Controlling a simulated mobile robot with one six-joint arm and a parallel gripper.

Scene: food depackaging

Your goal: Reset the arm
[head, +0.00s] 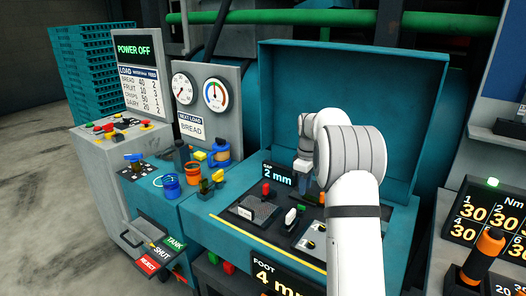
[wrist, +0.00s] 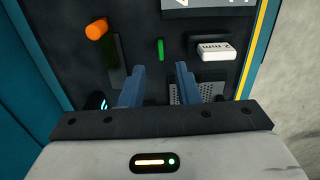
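My gripper (wrist: 158,82) shows in the wrist view with its two blue-grey fingers apart. A small green bar (wrist: 160,48) lies on the panel just beyond the fingertips. In the head view my white arm reaches over the teal machine (head: 350,75), and my gripper (head: 303,168) hangs low over its panel, beside the "GAP 2 mm" sign (head: 279,175). My forearm hides part of the panel, and the fingertips are hard to make out there.
The wrist view shows an orange knob (wrist: 97,29), a white "2 mm" block (wrist: 216,50) and a perforated plate (wrist: 190,93). In the head view, a red-knobbed lever (head: 266,189), orange-blue cups (head: 193,174), gauges (head: 215,95) and a "POWER OFF" sign (head: 139,48) stand left of my arm.

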